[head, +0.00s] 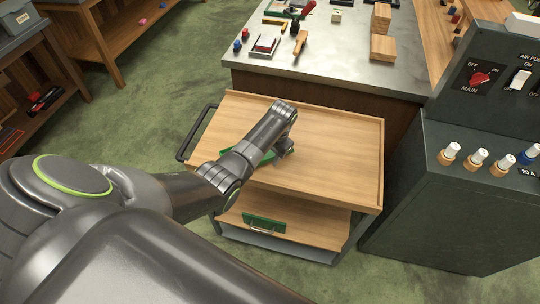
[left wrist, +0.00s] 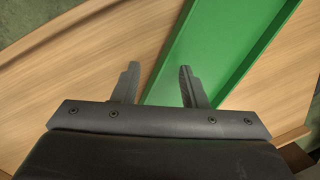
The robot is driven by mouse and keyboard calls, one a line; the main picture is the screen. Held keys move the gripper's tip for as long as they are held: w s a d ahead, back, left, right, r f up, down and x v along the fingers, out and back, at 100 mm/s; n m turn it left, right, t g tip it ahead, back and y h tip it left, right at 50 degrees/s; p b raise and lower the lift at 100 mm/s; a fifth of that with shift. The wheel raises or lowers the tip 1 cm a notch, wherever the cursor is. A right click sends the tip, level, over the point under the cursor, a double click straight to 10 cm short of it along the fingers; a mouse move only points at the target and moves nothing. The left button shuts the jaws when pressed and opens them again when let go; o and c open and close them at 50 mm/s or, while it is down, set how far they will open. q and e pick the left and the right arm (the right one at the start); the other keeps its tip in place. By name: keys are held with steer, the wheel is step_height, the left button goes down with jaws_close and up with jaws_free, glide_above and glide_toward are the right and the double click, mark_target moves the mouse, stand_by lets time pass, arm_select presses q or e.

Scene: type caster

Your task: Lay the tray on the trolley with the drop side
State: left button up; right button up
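The trolley's wooden top (head: 330,145) has a low raised rim. A green tray (head: 284,147) is at the middle of that top, mostly hidden under my left arm and gripper. In the left wrist view the green tray (left wrist: 225,45) shows a thin raised wall and appears to lie on the wood. My left gripper (left wrist: 156,84) is open, one finger outside the tray's near wall over bare wood, the other over the tray's inside. I cannot tell whether the fingers touch it. A green panel with a handle (head: 264,223) is at the front of the trolley's lower shelf. My right gripper is out of view.
A grey-topped bench (head: 340,60) with tools and wood blocks stands behind the trolley. A dark control cabinet (head: 440,200) stands close on the right. The trolley's black push handle (head: 190,135) is on its left. Green floor is open at left.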

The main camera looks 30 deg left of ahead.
arm_select(q)
steer(key=shift+f, duration=0.45)
jaws_close()
steer(key=shift+s, duration=0.1)
